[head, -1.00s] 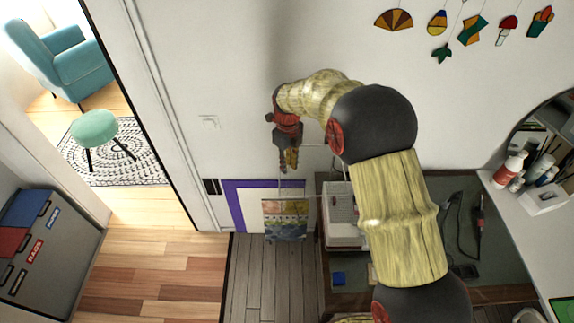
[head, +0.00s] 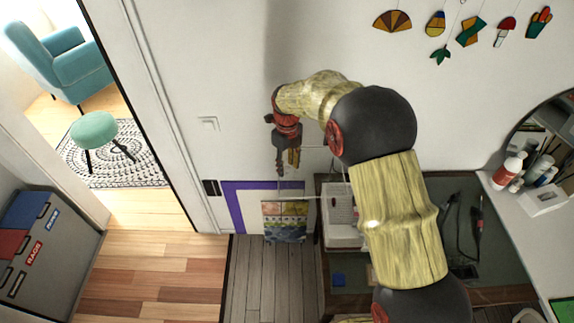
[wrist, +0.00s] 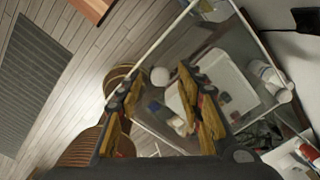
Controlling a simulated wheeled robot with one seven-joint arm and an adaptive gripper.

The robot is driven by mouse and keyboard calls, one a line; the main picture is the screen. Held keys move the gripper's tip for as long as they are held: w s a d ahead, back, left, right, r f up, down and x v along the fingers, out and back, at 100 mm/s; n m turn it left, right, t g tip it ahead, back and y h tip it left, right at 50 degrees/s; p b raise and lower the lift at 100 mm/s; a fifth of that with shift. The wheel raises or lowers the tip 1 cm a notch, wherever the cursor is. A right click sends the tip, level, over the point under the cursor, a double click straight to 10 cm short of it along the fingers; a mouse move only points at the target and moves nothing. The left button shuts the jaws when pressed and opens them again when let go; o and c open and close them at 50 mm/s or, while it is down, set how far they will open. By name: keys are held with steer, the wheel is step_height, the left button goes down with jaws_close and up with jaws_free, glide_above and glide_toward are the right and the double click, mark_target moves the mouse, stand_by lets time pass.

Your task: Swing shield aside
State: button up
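The shield (wrist: 248,22) is a clear panel with a thin pale frame, filling the middle and right of the wrist view. In the head view its thin frame edge (head: 303,197) shows faintly just below my gripper (head: 287,168). A white round knob (wrist: 160,76) appears between the fingertips in the wrist view. My gripper (wrist: 159,84) is open, with one finger on each side of the knob in the picture. I cannot tell whether either finger touches the knob or the shield.
Behind the clear panel, a white tray-like machine (wrist: 228,82) stands on a dark bench (head: 350,295). A striped rounded object (wrist: 85,150) is at the lower left of the wrist view. A colourful sheet (head: 285,222) hangs low at the wall. Wooden floor (head: 150,275) lies open to the left.

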step_height(320, 180, up, 12)
stand_by(0.4)
steer(key=shift+f, duration=0.1)
stand_by(0.3)
steer(key=s+d+f+n+t+b, duration=0.2)
steer(key=s+d+n+b, duration=0.4)
steer(key=s+n, duration=0.3)
steer(key=s+d+f+n+t+b, duration=0.1)
steer(key=s+d+f+n+b, duration=0.2)
steer(key=s, duration=1.1)
steer(key=s+d+f+n+t+b, duration=0.2)
steer(key=s+d+n+b, duration=0.7)
steer(key=s+n, duration=0.3)
steer(key=n+b, duration=0.1)
steer(key=n, duration=0.1)
steer(key=shift+f+n+t, duration=0.25)
steer(key=shift+n+t, duration=0.05)
steer(key=shift+n, duration=0.1)
